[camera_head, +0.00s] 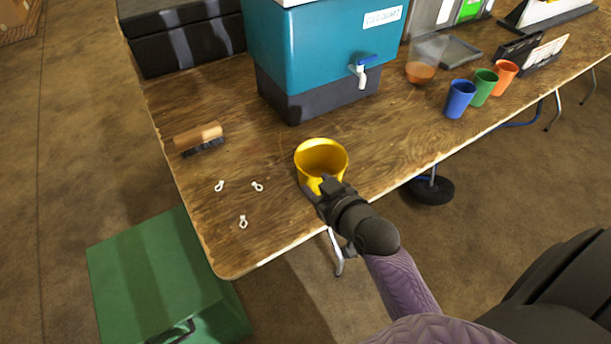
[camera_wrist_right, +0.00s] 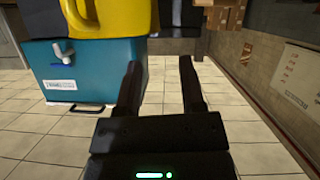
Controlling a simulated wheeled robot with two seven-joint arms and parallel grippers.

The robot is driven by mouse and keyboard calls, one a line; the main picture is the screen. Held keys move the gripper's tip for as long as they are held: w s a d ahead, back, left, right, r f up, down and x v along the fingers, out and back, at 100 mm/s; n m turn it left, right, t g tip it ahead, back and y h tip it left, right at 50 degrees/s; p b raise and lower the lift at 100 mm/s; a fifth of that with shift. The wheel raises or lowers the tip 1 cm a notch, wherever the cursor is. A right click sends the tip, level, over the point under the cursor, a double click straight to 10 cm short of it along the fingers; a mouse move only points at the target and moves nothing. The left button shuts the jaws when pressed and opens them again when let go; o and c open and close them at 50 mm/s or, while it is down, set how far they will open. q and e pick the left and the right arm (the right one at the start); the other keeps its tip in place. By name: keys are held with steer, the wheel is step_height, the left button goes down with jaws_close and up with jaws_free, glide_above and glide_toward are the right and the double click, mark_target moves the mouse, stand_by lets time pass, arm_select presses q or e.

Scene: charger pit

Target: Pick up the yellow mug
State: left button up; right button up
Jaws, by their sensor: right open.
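The yellow mug (camera_head: 312,172) stands upright near the front edge of the wooden table. I cannot tell whether a finger touches the mug. My left gripper is not in view.
A teal drink cooler (camera_head: 310,50) with a tap stands behind the mug. A wooden brush (camera_head: 198,135) and several small white clips (camera_head: 257,186) lie to the left. Blue (camera_head: 459,99), green (camera_head: 484,88) and orange (camera_head: 505,78) cups stand right. A green box (camera_head: 150,275) is on the floor.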

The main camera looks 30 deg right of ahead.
mark_target(302, 172)
steer(key=b+x, duration=0.3)
steer(key=x, duration=0.5)
steer(key=shift+s+d+f, duration=0.1)
steer(key=shift+d+f, duration=0.05)
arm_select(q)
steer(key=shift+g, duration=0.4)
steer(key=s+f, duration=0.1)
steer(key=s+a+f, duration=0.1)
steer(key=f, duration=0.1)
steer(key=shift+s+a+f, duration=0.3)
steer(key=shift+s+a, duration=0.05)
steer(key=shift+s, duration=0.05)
arm_select(e)
jaws_close()
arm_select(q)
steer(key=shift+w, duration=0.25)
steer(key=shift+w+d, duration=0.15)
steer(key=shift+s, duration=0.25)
